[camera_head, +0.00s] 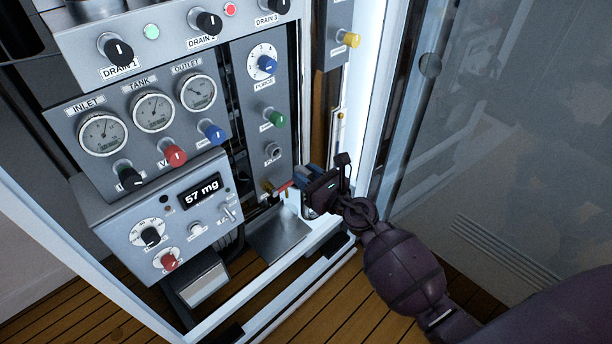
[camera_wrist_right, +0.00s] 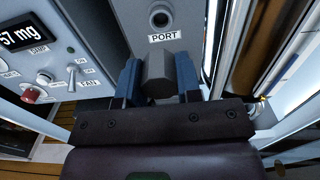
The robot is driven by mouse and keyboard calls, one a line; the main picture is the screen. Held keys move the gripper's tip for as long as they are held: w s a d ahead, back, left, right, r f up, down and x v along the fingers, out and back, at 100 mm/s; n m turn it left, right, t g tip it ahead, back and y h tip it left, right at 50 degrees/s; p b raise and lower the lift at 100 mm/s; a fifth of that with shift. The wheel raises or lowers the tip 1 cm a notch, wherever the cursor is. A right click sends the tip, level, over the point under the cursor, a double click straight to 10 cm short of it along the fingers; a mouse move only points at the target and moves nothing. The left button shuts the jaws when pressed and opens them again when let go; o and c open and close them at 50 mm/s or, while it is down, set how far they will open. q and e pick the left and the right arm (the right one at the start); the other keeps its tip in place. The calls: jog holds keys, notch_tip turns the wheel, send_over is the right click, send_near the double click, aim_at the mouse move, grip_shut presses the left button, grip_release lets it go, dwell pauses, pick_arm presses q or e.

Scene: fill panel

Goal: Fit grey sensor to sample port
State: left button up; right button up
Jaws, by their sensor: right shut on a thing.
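The grey sensor (camera_wrist_right: 163,80), a faceted dark grey block, sits between the blue fingers of my right gripper (camera_head: 303,182) in the right wrist view. That gripper is shut on it. The sample port (camera_wrist_right: 160,17), a round socket with a dark hole, is at the top of the right wrist view, with its PORT label between it and the sensor. The sensor looks apart from the port. In the head view the port (camera_head: 272,151) is on the narrow grey panel, up and left of my right gripper; the sensor is not clearly visible there. My left gripper is not in view.
A control box with a 57 mg display (camera_head: 201,190) stands left of the port. A green knob (camera_head: 276,119) is above it. A red-tipped brass fitting (camera_head: 268,187) is below, near my fingers. The white cabinet frame (camera_head: 371,100) and glass door (camera_head: 480,130) are to the right.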

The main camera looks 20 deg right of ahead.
aim_at(296, 168)
dwell(0.5)
jog(key=shift+x, duration=2.75)
jog(key=shift+x, duration=1.4)
dwell(0.3)
jog(key=o, duration=1)
jog(key=shift+f, duration=0.1)
jog(key=v, duration=1)
jog(key=shift+s+d+p, duration=0.15)
jog(key=shift+s+p, duration=0.2)
